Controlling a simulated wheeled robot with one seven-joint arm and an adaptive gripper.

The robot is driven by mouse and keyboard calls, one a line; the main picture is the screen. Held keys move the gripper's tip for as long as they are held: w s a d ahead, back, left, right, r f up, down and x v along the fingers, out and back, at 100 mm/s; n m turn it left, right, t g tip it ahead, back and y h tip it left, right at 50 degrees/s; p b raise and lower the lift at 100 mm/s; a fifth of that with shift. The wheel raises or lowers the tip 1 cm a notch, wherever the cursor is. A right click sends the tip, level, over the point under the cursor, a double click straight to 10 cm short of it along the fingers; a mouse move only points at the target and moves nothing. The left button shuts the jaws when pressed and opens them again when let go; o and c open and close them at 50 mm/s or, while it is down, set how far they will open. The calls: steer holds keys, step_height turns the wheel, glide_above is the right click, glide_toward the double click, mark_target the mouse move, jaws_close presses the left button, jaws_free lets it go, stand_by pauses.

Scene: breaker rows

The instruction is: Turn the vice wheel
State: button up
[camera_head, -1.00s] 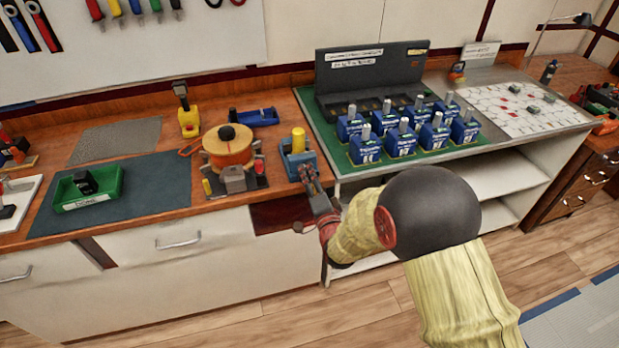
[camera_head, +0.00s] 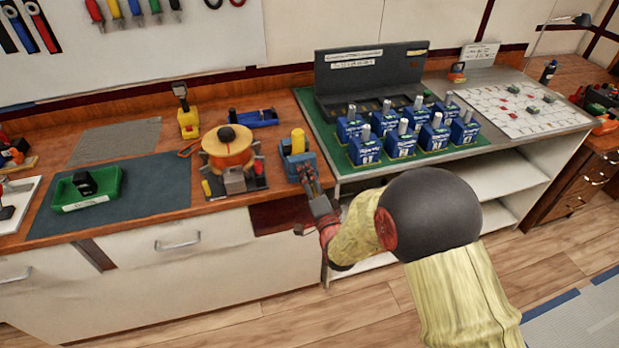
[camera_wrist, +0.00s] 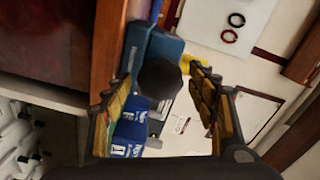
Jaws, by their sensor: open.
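The blue vice (camera_head: 297,163) stands at the bench's front edge with a yellow cylinder (camera_head: 298,141) upright on it. My gripper (camera_head: 307,176) is at its front, low by the edge. In the wrist view my gripper (camera_wrist: 163,74) is open, one finger on each side of a dark round piece (camera_wrist: 160,78), which looks like the vice wheel. Blue vice body (camera_wrist: 163,45) shows behind it. I cannot tell whether either finger touches the wheel. In the head view the wheel is hidden by my gripper and wrist.
An orange drum fixture (camera_head: 228,149) stands close to the left of the vice. Several blue breakers (camera_head: 400,143) stand on a green mat (camera_head: 335,150) to the right. A green tray (camera_head: 72,198) sits on a dark mat (camera_head: 160,190) at left. The floor (camera_head: 290,312) before the bench shows free room.

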steer(key=v, duration=1.1)
steer(key=shift+s, duration=0.3)
steer(key=shift+d, duration=0.1)
